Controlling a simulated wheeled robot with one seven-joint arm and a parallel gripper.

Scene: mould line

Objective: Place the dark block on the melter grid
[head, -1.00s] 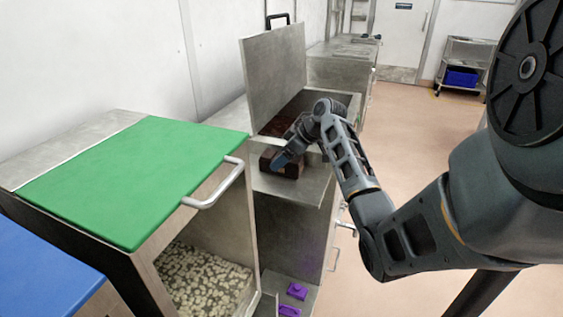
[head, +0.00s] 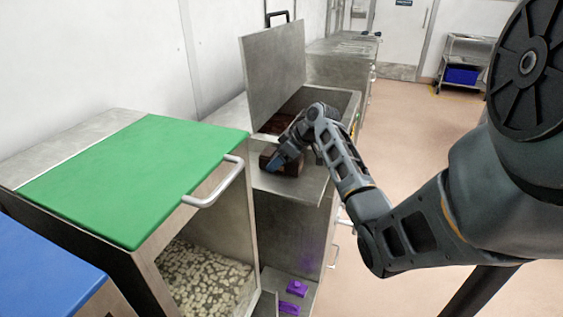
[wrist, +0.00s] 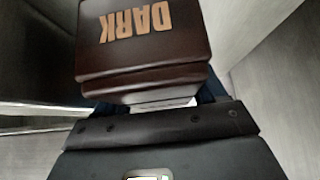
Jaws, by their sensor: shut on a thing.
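The dark block (wrist: 145,50) is brown with pale "DARK" lettering and fills the upper middle of the wrist view. In the head view the dark block (head: 294,167) is small and partly covered by my gripper (head: 276,163). My gripper is shut on the block and holds it by the steel ledge at the front of the melter; whether the block touches the ledge I cannot tell. The melter (head: 340,101) is a steel tank with its lid (head: 273,78) raised. Dark brown stuff shows inside it. The grid is not clearly visible, partly hidden by my arm.
A cabinet with a green top (head: 130,175) and a bar handle (head: 222,185) stands left of the melter, with pale pieces in its open bay. A blue top (head: 40,265) is nearer. Purple items (head: 296,288) lie low down. Open floor (head: 420,130) is at right.

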